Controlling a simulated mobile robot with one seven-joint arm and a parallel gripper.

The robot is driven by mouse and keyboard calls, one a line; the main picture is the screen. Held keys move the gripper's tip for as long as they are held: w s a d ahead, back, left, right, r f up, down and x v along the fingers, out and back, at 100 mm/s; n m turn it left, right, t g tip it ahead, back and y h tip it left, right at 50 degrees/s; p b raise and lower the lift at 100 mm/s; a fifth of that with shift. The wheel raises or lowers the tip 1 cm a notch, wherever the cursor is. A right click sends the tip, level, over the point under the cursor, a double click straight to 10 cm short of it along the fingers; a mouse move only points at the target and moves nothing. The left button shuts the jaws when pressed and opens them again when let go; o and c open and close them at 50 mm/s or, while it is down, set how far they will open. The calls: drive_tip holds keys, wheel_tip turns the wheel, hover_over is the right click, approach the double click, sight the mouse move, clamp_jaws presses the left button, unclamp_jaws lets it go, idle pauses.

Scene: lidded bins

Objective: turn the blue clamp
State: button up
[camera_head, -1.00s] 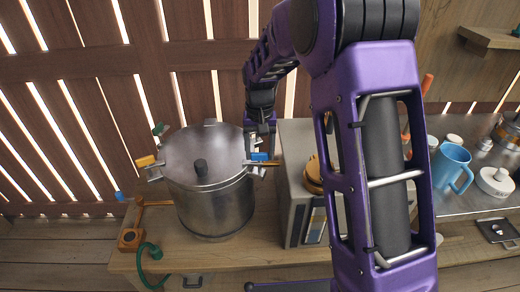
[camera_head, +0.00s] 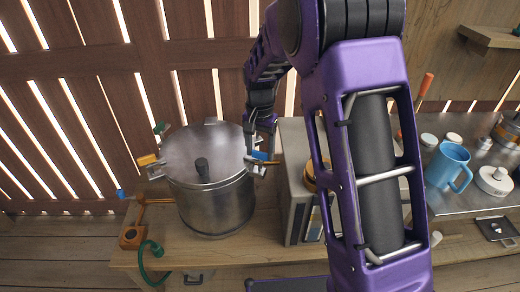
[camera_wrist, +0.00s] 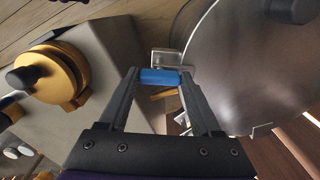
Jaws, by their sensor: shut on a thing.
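The blue clamp (camera_wrist: 160,77) sits on a metal bracket at the pot's rim. In the head view the blue clamp (camera_head: 261,155) shows at the right side of the lidded steel pot (camera_head: 215,205), partly hidden by my gripper (camera_head: 260,137). In the wrist view my gripper (camera_wrist: 158,80) has its two fingers on either end of the blue clamp, shut on it. The pot's lid (camera_head: 190,157) is on, with a black knob. A yellow clamp (camera_head: 146,160) is on the pot's left side, and a green one (camera_head: 159,129) is at the back.
A grey box-shaped appliance (camera_head: 296,185) with a gold-coloured knob (camera_wrist: 55,75) stands close to the pot's right. A wooden piece (camera_head: 131,237) and a green hose (camera_head: 150,255) lie left of the pot. A blue mug (camera_head: 446,166) stands farther right.

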sight(260, 153)
drive_tip(key=o, duration=1.4)
drive_tip(key=shift+r, duration=0.1)
wheel_tip(260, 153, up, 17)
drive_tip(key=shift+r+p, duration=0.15)
drive_tip(key=shift+p, duration=0.65)
